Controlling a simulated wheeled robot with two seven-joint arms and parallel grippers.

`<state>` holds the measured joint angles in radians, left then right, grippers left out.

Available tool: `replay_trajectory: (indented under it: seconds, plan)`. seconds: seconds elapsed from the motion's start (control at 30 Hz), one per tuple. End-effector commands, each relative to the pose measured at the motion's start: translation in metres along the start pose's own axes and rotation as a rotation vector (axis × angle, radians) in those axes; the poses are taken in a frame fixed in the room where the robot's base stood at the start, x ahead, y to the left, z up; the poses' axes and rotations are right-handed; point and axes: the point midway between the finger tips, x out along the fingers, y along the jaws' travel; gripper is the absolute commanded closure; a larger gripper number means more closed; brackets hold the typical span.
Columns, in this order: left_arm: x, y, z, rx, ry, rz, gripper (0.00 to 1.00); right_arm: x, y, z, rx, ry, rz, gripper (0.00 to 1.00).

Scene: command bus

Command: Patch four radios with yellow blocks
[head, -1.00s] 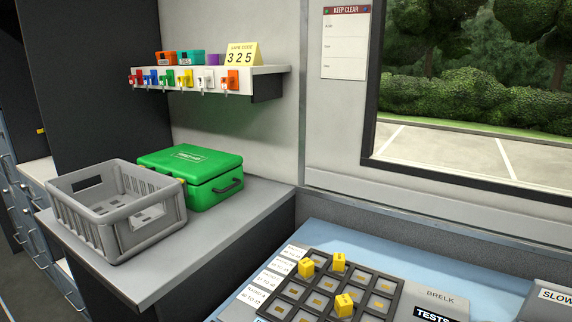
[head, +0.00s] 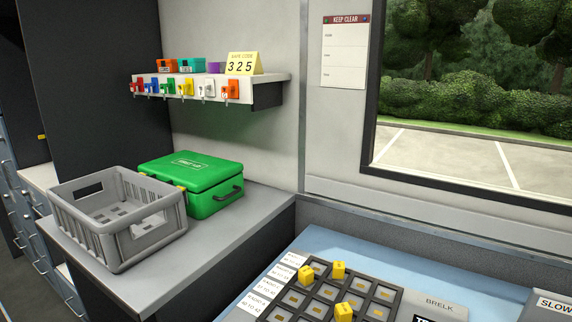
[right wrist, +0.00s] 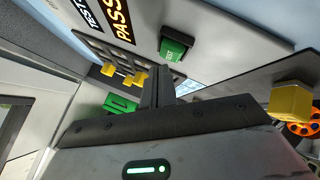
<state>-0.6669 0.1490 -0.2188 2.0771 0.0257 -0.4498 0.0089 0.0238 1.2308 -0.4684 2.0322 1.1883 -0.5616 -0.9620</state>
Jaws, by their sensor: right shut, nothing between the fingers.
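A dark patch grid (head: 325,292) on the blue desk shows at the bottom of the head view, cut off by the frame edge. Three yellow blocks stand in its cells: one at the left (head: 305,274), one at the back (head: 339,270) and one nearer the front (head: 344,312). Yellow blocks also show on the grid in the right wrist view (right wrist: 108,70). Another yellow block (right wrist: 290,102) is at the right of that view, apart from the fingers. My right gripper (right wrist: 160,84) is shut and empty. My left gripper is not in view.
A green button (right wrist: 177,46) sits on the panel near my right fingers. Orange reels (right wrist: 302,128) are at the right of the wrist view. A grey crate (head: 118,222) and a green case (head: 190,182) stand on the side counter. A key shelf (head: 205,85) hangs above.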

Motion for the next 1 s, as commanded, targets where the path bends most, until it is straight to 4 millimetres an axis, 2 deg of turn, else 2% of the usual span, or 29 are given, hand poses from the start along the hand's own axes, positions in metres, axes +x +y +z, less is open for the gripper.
replay_trajectory:
  seconds: [0.27, 0.33, 0.7, 1.0]
  plan:
    - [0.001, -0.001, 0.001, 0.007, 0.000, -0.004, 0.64, 0.000, 0.000, 0.000, 0.000, 0.000, 0.000, 1.00]
    - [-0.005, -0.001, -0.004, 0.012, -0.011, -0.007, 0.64, -0.009, 0.007, -0.007, -0.001, 0.000, 0.001, 1.00]
    - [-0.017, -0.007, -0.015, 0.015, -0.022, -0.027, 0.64, -0.035, 0.026, -0.025, 0.000, 0.000, 0.000, 1.00]
    - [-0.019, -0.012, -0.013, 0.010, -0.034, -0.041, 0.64, -0.042, 0.030, -0.030, 0.000, -0.001, 0.000, 1.00]
